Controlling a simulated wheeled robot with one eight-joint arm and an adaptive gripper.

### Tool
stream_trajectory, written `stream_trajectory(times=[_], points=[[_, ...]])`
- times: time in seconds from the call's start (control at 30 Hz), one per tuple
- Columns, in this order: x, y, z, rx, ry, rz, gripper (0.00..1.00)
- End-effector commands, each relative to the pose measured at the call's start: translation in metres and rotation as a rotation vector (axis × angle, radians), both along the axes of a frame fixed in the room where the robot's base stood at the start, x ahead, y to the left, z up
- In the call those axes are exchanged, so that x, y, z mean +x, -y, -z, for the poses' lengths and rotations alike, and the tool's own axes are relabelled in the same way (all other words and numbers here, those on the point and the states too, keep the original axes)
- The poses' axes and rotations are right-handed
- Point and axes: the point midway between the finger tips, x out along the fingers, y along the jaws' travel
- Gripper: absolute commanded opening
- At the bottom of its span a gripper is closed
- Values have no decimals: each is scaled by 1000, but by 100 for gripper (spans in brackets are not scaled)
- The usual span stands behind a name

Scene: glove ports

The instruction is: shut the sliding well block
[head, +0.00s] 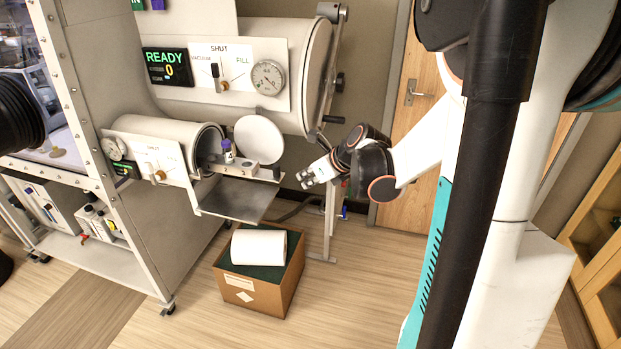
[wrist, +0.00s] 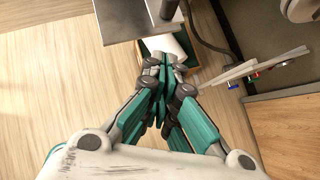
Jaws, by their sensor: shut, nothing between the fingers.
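The well block (head: 240,170) is a pale metal bar with holes, out in front of the small round port, above a flat grey tray (head: 238,199). A small vial with a purple band (head: 228,152) stands at its left part. A white round disc (head: 259,139) stands upright behind the block. My gripper (head: 305,179) is shut and empty, to the right of the block's right end and apart from it. In the wrist view my closed fingers (wrist: 168,64) lie below the tray (wrist: 128,22) in the picture; part of the block (wrist: 163,10) is cut off at the top edge.
A cardboard box (head: 250,285) with a white roll (head: 258,247) stands on the floor below the tray. The large chamber (head: 300,75) is above, with a lever handle (head: 333,119) at its right. A metal stand (head: 330,225) is beneath my gripper.

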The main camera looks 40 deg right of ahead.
Motion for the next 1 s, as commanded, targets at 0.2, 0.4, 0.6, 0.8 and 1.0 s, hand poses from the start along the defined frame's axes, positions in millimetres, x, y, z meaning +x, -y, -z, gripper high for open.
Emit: stream_trajectory(times=[0.2,0.4,0.6,0.8,1.0], points=[[31,-6,35,-1,0,-3,0],[59,-12,40,-3,1,-3,0],[73,-14,38,-1,0,-1,0],[76,-15,37,-2,0,-1,0],[76,-15,37,-2,0,-1,0]])
